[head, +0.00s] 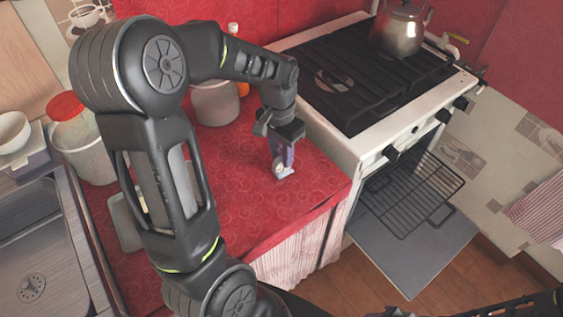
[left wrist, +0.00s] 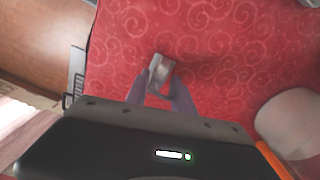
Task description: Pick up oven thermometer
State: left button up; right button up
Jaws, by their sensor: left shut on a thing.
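The oven thermometer (left wrist: 161,67) shows in the left wrist view as a small silvery-grey piece between my fingertips. In the head view the thermometer (head: 284,171) is a small pale thing low at the fingers, at or just above the red oilcloth counter (head: 250,190). My left gripper (head: 282,157) points down and is shut on it; it also shows in the left wrist view (left wrist: 159,82). The fingers hide part of the thermometer, and I cannot tell whether it touches the cloth. My right gripper is not in view.
A stove (head: 372,75) with a kettle (head: 399,30) stands right of the counter, its oven door (head: 405,255) open. A pale pot (head: 216,102) stands behind my left arm. A red-topped container (head: 75,120) and a sink (head: 40,255) are at the left.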

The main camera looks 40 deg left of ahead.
pick_arm(q)
grip_shut()
notch_tip(320, 180, up, 10)
jog(key=shift+r, duration=0.1)
dwell(0.6)
dwell(0.8)
